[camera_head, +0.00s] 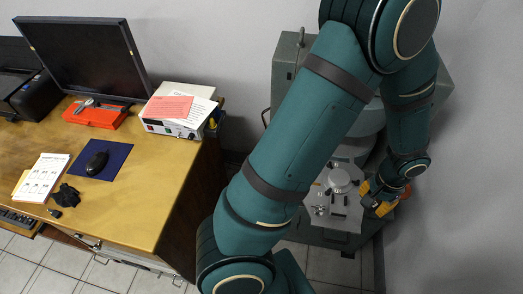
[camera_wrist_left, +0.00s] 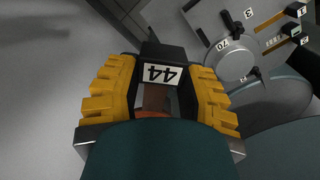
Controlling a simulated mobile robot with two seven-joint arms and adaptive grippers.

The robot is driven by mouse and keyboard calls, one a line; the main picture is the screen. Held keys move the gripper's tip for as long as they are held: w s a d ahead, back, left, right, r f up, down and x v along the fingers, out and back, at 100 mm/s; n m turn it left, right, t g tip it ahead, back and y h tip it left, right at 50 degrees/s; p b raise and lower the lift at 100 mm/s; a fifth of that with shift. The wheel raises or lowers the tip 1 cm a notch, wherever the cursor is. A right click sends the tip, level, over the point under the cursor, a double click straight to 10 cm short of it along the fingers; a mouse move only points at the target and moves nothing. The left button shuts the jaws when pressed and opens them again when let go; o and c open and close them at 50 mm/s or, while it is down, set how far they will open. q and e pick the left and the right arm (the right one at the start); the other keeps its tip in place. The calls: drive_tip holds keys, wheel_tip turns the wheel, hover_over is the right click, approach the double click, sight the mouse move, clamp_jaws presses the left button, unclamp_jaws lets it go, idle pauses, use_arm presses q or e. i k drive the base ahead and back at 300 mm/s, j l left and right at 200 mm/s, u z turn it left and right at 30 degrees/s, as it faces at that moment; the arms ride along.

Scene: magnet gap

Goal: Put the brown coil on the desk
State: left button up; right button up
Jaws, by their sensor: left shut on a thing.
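My left gripper (camera_head: 374,200) has yellow fingers and hangs low at the right, beside the grey machine. In the left wrist view, its fingers (camera_wrist_left: 155,95) stand on either side of a brown part (camera_wrist_left: 154,99) with a dark block and a white "44" label. This looks like the brown coil, held between the fingers; its full shape is hidden by the gripper and my dark green arm parts. The desk (camera_head: 145,185) has a brown wooden top and stands at the left, well away from the gripper. My right gripper is not in view.
The grey machine (camera_head: 338,212) with dials stands beside the gripper. The desk holds a monitor (camera_head: 85,55), a boxed instrument (camera_head: 175,122), a red case (camera_head: 97,116), a mouse on a blue mat (camera_head: 98,160) and papers (camera_head: 42,177). The desk's front right top is clear.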

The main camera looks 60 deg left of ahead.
sight(142, 185)
drive_tip(key=k+j+u, duration=0.1)
drive_tip(key=k+j, duration=0.25)
drive_tip(key=k, duration=0.25)
drive_tip(key=k+j+u, duration=0.15)
drive_tip(key=k+j, duration=0.25)
drive_tip(key=k, duration=0.2)
drive_tip(key=k+j+u, duration=0.1)
drive_tip(key=k+j, duration=0.4)
drive_tip(key=i+j, duration=0.1)
drive_tip(key=j, duration=0.15)
drive_tip(key=u, duration=0.05)
